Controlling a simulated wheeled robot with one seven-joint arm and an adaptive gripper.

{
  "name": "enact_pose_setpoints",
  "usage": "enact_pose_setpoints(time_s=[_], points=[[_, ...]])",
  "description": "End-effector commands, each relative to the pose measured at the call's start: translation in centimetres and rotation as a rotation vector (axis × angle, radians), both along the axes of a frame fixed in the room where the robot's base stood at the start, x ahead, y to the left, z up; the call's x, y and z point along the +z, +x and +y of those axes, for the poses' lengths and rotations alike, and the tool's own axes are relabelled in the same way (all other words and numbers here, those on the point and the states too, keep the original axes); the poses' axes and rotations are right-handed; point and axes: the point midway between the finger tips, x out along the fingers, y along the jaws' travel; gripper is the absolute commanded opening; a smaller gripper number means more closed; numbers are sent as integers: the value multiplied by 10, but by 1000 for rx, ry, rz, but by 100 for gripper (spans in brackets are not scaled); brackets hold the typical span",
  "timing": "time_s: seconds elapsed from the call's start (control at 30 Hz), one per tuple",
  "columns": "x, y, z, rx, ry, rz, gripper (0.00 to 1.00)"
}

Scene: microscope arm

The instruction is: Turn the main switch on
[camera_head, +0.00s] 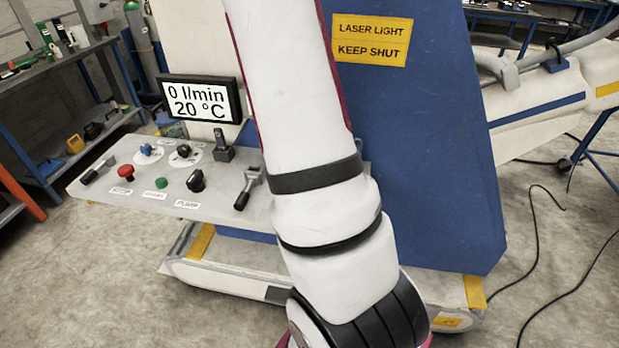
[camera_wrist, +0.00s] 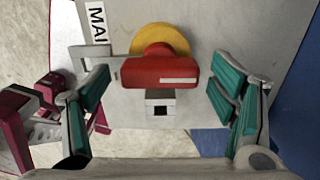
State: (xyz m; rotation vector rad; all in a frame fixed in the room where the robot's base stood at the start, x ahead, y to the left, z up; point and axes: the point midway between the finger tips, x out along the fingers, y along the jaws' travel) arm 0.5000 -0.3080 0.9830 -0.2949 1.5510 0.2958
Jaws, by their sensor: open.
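The main switch (camera_wrist: 160,70) is a red rotary knob on a yellow round plate (camera_wrist: 152,38), on a light grey panel. Its red bar lies across the wrist picture, with a white mark towards the right end. A partly cut-off label starting "MAI" (camera_wrist: 97,22) is at its upper left. My gripper (camera_wrist: 158,88) is open, one teal-padded finger on each side of the knob, with gaps visible on both sides. In the head view my arm covers part of the panel, and neither the main switch nor my gripper is visible.
The control panel (camera_head: 130,195) carries a red button (camera_head: 125,171), a green button (camera_head: 161,183), black knobs and a grey lever (camera_head: 249,187). A display (camera_head: 200,100) reads 0 l/min, 20 °C. A grey bracket-like part (camera_wrist: 112,55) is beside the left finger. A blue cabinet side (camera_head: 430,150) stands right.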

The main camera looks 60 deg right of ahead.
Motion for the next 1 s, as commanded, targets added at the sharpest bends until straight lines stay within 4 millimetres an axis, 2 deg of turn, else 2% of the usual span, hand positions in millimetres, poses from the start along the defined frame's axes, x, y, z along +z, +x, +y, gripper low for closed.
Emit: enact_pose_setpoints(time_s=[0.17, 0.4, 0.6, 0.8, 1.0], points=[[24, 1, 0, 3, -3, -4, 78], [73, 2, 0, 4, -3, -6, 78], [104, 1, -1, 1, -2, -3, 78], [116, 0, 0, 0, -1, 0, 78], [117, 0, 0, -1, 0, 0, 78]])
